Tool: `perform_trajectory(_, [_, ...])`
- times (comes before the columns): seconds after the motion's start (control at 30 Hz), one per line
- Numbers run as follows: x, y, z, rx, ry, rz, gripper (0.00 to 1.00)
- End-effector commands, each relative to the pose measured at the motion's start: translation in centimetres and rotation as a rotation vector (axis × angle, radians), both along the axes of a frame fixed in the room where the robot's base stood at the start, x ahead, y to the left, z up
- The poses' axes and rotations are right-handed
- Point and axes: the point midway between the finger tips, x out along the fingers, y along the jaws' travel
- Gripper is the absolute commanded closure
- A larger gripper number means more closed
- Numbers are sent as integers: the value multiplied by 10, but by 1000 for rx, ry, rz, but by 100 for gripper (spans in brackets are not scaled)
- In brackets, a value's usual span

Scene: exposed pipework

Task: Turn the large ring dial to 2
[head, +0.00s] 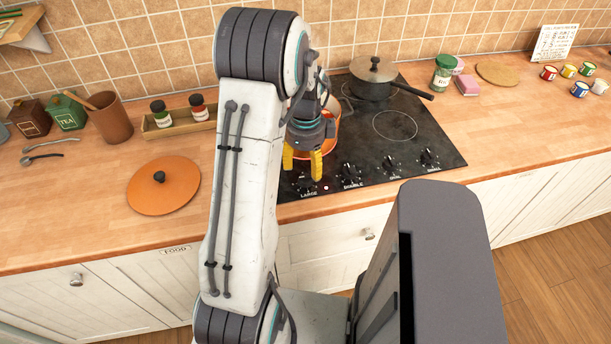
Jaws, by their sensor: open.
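The dial labelled LARGE (306,187) is the leftmost knob on the front edge of the black hob (435,152). Its top is partly hidden by my gripper, and I cannot read its setting. My gripper (302,170) has two yellow fingers, open and pointing down, one on each side just above and behind this dial in the picture. I cannot tell whether they touch it. An orange pot (331,142) stands behind my gripper, mostly hidden by my arm.
More knobs (349,175) sit to the right, the nearest labelled DOUBLE. A dark lidded pot (373,80) stands at the back of the hob. An orange lid (163,186) lies on the counter at left. The front right ring (394,125) is bare.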

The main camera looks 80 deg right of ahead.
Motion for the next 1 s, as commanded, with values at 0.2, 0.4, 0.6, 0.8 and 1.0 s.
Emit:
perform_trajectory(0.2, [0, 1, -28, 4, 0, 2, 40])
perform_trajectory(0.4, [0, 1, -47, 3, 0, 2, 40])
perform_trajectory(0.6, [0, 0, -55, 1, 0, 3, 40])
perform_trajectory(0.8, [0, 0, -56, 1, 0, 3, 40])
perform_trajectory(1.0, [0, 0, -56, 0, 0, 3, 47])
